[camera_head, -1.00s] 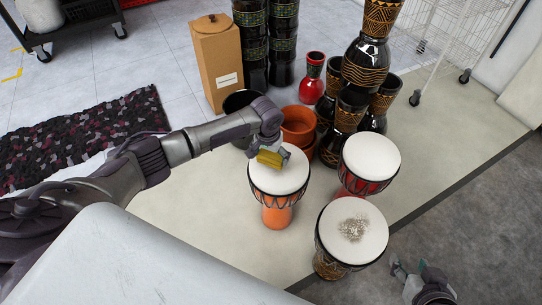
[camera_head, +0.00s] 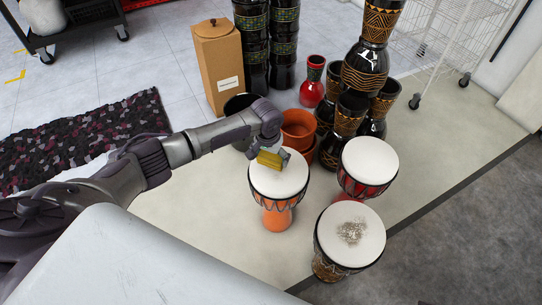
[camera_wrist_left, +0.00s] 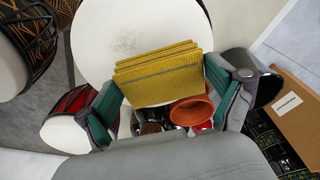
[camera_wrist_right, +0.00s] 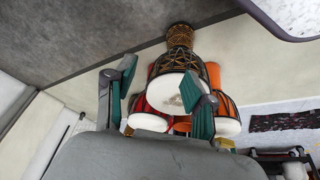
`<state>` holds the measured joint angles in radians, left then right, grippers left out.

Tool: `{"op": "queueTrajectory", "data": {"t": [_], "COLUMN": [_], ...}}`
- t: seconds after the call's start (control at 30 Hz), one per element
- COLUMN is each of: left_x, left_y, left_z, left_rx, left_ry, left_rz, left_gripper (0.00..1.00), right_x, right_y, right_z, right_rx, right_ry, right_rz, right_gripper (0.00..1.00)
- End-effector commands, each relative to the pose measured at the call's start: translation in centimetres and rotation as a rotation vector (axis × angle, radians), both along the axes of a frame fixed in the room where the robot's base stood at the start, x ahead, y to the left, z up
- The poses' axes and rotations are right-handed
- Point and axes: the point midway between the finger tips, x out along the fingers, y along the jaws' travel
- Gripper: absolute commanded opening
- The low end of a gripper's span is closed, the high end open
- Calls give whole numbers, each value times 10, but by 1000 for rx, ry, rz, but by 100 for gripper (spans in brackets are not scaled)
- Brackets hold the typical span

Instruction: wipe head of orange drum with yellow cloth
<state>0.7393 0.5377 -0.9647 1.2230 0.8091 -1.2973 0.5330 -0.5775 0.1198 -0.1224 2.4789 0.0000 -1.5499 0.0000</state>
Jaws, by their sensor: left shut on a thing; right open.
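The orange drum (camera_head: 278,217) stands upright with a round white head (camera_head: 280,182). The head also fills the top of the left wrist view (camera_wrist_left: 110,45), with a faint grey smudge on it. My left gripper (camera_head: 272,150) is shut on the folded yellow cloth (camera_head: 272,160), over the far part of the head. The cloth spans between the green finger pads in the left wrist view (camera_wrist_left: 165,72). I cannot tell whether it touches the head. My right gripper (camera_wrist_right: 165,97) is open and empty, pointing towards the drums; it is out of the head view.
A red drum (camera_head: 368,160) stands right of the orange one. A patterned drum (camera_head: 350,235) with grey specks on its head stands in front. Terracotta pots (camera_head: 298,128), black vases (camera_head: 350,110) and a tan box (camera_head: 217,65) stand behind. The mat's front left is clear.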

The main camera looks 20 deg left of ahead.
Motion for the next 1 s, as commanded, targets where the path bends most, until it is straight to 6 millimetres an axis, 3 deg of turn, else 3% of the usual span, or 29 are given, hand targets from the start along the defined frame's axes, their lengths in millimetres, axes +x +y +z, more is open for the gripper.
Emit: {"op": "queueTrajectory", "data": {"t": [0.27,1.0], "left_x": [-1,-1], "left_y": [6,10], "left_z": [31,42], "left_rx": [0,0], "left_ry": [0,0], "left_rz": [3,2], "left_gripper": [65,65], "right_x": [3,10], "right_y": [0,2], "right_z": [-7,-79], "right_rx": [-8,-8], "right_ry": [50,85], "right_rz": [-1,5], "right_gripper": [54,54]}}
